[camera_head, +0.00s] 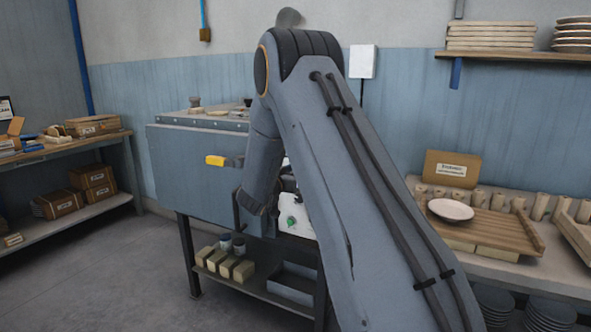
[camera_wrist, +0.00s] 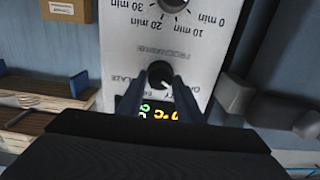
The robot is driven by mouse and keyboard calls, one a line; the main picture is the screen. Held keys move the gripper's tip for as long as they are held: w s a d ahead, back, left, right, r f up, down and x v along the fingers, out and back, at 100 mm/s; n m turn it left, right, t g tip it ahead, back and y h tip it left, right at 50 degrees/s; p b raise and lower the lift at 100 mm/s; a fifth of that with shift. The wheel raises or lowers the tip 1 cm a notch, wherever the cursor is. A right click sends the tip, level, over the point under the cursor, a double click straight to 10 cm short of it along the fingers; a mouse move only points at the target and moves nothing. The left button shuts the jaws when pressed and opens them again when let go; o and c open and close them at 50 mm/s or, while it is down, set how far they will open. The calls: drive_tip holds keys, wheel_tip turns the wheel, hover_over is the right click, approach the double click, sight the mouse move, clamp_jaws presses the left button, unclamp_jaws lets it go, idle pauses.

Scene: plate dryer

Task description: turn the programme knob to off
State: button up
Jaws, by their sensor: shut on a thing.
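The programme knob (camera_wrist: 159,73) is a small dark round knob on the white control panel (camera_wrist: 188,58), which appears upside down in the wrist view. My gripper (camera_wrist: 160,92) is shut on the knob, with one dark finger on each side of it. A pale pointer mark on the knob seems to face the lower right of the wrist view. The labels around the knob are partly hidden by the fingers.
A timer dial (camera_wrist: 171,3) marked in minutes sits beyond the knob, and a lit display (camera_wrist: 160,111) lies close to my fingers. Grey handle-like parts (camera_wrist: 233,94) stand right of the panel.

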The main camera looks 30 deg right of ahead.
drive_tip(key=shift+d+f, duration=0.1)
drive_tip(key=shift+d, duration=0.05)
drive_tip(key=o, duration=1)
drive_tip(key=shift+d, duration=0.1)
drive_tip(key=shift+o, duration=0.2)
drive_tip(key=shift+a, duration=0.2)
drive_tip(key=b+v, duration=0.1)
drive_tip(key=v, duration=0.6)
drive_tip(key=shift+s+a, duration=0.25)
drive_tip(key=shift+a, duration=0.05)
